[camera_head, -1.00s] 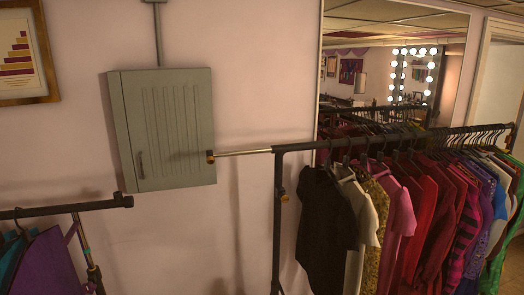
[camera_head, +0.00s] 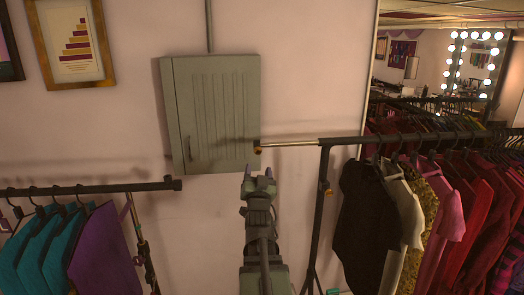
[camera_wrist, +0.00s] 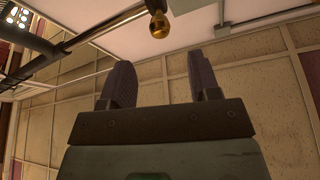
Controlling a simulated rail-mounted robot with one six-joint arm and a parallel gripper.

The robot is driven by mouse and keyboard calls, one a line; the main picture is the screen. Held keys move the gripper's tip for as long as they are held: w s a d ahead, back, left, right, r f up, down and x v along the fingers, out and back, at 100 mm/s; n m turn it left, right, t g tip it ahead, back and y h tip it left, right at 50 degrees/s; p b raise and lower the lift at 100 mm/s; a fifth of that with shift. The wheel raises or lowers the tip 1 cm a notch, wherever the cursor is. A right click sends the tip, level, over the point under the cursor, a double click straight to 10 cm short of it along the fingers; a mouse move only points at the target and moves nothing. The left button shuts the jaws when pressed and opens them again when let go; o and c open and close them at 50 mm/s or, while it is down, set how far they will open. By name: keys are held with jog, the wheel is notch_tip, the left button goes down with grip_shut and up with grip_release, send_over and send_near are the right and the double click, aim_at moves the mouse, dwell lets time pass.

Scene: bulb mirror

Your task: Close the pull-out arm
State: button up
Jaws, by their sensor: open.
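The pull-out arm (camera_head: 290,143) is a thin shiny rod sticking out leftward from the top bar of the right clothes rack. It ends in a brass knob (camera_head: 258,149) by the lower right edge of the grey wall cabinet. My gripper (camera_head: 259,172) is open and empty, pointing up, a little below the knob in the picture. In the wrist view the two dark fingers (camera_wrist: 163,78) stand apart, and the brass knob (camera_wrist: 159,25) shows beyond them near the top. It appears clear of the fingers.
The grey cabinet (camera_head: 215,112) hangs on the wall behind. The right rack (camera_head: 430,137) is full of clothes, with a black shirt (camera_head: 368,215) nearest. A second rack (camera_head: 90,188) with teal and purple garments stands at the left.

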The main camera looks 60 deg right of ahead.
aim_at(258, 154)
jog(key=p+x, duration=0.3)
jog(key=x, duration=0.6)
jog(key=shift+w+d+r, duration=0.1)
jog(key=shift+w+d, duration=0.05)
jog(key=shift+d, duration=0.1)
grip_shut()
